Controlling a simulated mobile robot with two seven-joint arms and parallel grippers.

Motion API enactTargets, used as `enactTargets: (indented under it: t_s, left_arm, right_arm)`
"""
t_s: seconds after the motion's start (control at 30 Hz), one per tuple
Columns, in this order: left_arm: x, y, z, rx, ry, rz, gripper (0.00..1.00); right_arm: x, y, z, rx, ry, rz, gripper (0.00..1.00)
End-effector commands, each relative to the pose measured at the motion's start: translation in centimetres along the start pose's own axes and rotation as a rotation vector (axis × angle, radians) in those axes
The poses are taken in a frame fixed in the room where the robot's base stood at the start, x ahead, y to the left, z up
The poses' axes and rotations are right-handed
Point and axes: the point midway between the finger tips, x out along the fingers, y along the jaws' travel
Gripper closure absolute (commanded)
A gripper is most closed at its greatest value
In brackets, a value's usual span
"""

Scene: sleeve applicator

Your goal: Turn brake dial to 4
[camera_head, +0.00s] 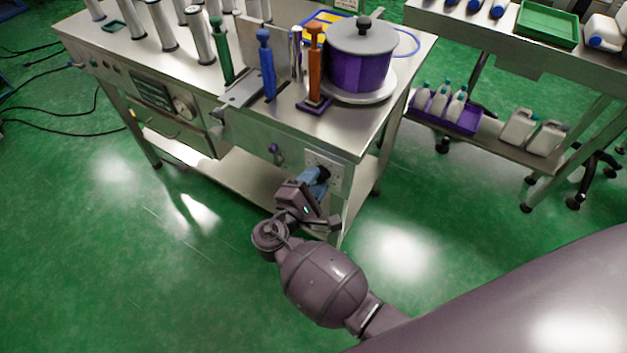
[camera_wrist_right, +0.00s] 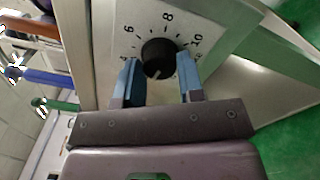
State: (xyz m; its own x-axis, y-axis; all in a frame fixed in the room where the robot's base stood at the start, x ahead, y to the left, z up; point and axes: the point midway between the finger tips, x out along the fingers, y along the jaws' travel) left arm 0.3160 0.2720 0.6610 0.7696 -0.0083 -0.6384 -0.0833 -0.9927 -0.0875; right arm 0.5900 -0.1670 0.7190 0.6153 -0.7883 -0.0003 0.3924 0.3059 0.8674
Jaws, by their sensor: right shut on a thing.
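The brake dial is a black round knob (camera_wrist_right: 158,58) on a white plate (camera_wrist_right: 128,14) with the numbers 4, 6, 8 and 10 visible around it in the right wrist view. A small pale mark shows at the knob's lower edge; the lower part of the scale is hidden by my gripper. In the head view the dial plate (camera_head: 336,171) is on the bench's front right corner. My right gripper (camera_wrist_right: 161,72) is shut on the knob, one blue finger on each side. It also shows in the head view (camera_head: 318,180). My left gripper is not in view.
The steel bench (camera_head: 300,128) carries green, blue and orange handled tools and a purple drum with a grey lid (camera_head: 362,38). A small purple knob (camera_head: 275,149) is left of the dial. A shelf cart (camera_head: 505,140) stands right. Green floor (camera_head: 150,260) is clear in front.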

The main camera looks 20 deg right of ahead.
Motion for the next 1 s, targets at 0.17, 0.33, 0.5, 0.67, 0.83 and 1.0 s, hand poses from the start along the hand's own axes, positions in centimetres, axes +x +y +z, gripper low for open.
enactTargets:
  t_s: [0.17, 0.33, 0.5, 0.67, 0.83, 1.0]
  left_arm:
    - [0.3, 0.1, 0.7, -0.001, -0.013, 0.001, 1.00]
    - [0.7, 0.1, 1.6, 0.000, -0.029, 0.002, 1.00]
    - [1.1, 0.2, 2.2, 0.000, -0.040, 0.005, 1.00]
    - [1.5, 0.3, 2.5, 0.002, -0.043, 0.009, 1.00]
    - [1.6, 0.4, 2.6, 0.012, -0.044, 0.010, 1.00]
    - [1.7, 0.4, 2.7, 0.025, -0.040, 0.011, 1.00]
  right_arm:
    - [0.1, -0.3, -0.1, 0.167, -0.001, -0.002, 0.88]
    - [0.1, -0.3, -0.1, 0.327, -0.001, -0.002, 0.88]
    - [0.1, -0.3, -0.1, 0.488, -0.001, -0.002, 0.88]
    - [0.1, -0.3, -0.1, 0.629, -0.001, -0.001, 0.88]
    - [0.1, -0.2, 0.0, 0.757, -0.002, -0.001, 0.88]
    - [0.1, -0.1, 0.0, 0.851, -0.002, 0.000, 0.88]
